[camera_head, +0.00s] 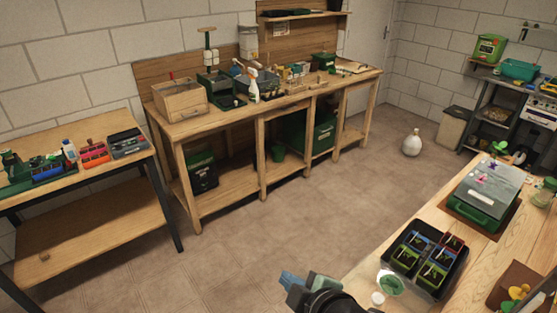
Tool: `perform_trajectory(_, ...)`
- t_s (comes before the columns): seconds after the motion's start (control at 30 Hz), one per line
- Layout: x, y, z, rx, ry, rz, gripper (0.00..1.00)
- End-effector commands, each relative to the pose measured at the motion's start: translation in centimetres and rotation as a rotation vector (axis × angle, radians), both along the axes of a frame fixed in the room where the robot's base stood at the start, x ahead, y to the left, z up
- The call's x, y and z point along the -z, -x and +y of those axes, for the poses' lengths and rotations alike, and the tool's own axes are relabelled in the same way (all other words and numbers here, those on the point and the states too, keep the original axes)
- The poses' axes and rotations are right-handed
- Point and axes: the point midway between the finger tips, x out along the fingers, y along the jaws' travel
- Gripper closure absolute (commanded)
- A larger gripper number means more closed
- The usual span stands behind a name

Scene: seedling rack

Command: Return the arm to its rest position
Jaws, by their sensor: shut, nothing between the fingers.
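My gripper (289,282) shows at the bottom centre of the head view, at the end of my dark arm. Its blue-green fingers are shut with nothing between them. It is over the floor, just left of the near wooden bench's edge in the picture. Most of my arm is cut off by the bottom of the picture. A black tray (459,266) with several seedling pots stands on the near bench (434,214), to the right of my gripper and apart from it.
A green bowl (391,284) and a small white round thing (378,298) are on the bench near my arm. A grey-lidded green box (487,188) stands farther back. A long workbench (217,122) lines the wall. The tiled floor (240,235) between is clear.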

Motion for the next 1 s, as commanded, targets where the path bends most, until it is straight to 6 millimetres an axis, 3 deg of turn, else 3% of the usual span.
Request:
perform_trajectory(0.03,-3.9,-1.9,-0.1,0.081,-0.024,-0.082,1.0)
perform_trajectory(0.1,-8.9,-3.8,-0.3,0.195,-0.087,-0.189,1.0)
perform_trajectory(0.27,-20.9,-5.4,0.0,0.371,-0.302,-0.454,1.0)
perform_trajectory(0.43,-33.5,-3.1,1.2,0.432,-0.614,-0.739,1.0)
perform_trajectory(0.5,-38.1,-1.2,1.8,0.421,-0.754,-0.846,1.0)
perform_trajectory(0.6,-43.5,2.1,2.5,0.376,-0.941,-0.97,1.0)
perform_trajectory(0.7,-47.2,5.1,2.9,0.32,-1.086,-1.055,1.0)
perform_trajectory(0.8,-49.2,7.1,3.1,0.276,-1.179,-1.101,1.0)
perform_trajectory(1.0,-50.3,8.3,3.2,0.249,-1.232,-1.125,1.0)
